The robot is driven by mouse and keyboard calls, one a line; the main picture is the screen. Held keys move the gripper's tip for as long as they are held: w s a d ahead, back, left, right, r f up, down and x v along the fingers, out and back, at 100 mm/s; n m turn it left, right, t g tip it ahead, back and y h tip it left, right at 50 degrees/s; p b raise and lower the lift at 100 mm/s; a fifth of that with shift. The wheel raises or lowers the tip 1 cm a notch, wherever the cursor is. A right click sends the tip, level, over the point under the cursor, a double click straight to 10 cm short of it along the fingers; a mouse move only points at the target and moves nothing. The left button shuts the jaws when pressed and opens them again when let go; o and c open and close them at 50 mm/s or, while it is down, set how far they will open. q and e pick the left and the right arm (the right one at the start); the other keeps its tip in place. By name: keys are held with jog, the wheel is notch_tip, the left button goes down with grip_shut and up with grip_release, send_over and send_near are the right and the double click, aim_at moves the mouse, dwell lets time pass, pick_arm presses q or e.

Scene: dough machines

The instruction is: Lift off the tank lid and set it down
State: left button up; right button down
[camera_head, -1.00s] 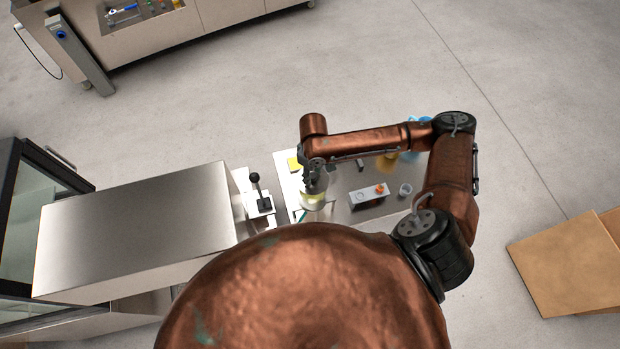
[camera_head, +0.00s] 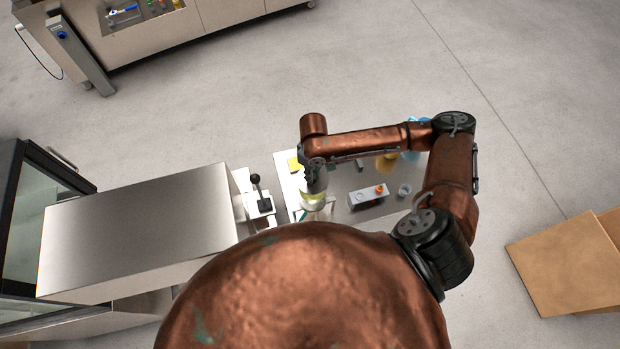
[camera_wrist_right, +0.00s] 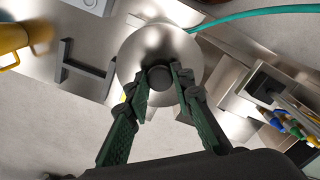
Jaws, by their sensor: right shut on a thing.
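The tank lid (camera_wrist_right: 136,58) is a round, shiny metal disc with a dark knob (camera_wrist_right: 160,77) in its middle, seen from above in the right wrist view. My right gripper (camera_wrist_right: 159,72) has its two green fingers on either side of the knob and is shut on it. In the head view my right gripper (camera_head: 316,181) is small, above the table and over a pale yellowish round thing (camera_head: 313,197). The tank under the lid is mostly hidden, and I cannot tell whether the lid is clear of it. My left gripper is out of view.
On the metal table (camera_head: 345,212) stand a grey box with an orange knob (camera_head: 368,197), a small white cup (camera_head: 404,190) and a yellow jug (camera_head: 386,162). A black lever (camera_head: 261,190) stands left of the table. In the right wrist view a teal hose (camera_wrist_right: 250,12) runs behind the lid.

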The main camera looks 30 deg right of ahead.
jog(key=shift+r+p, duration=1.85)
jog(key=shift+r, duration=1.15)
jog(key=shift+s, duration=0.1)
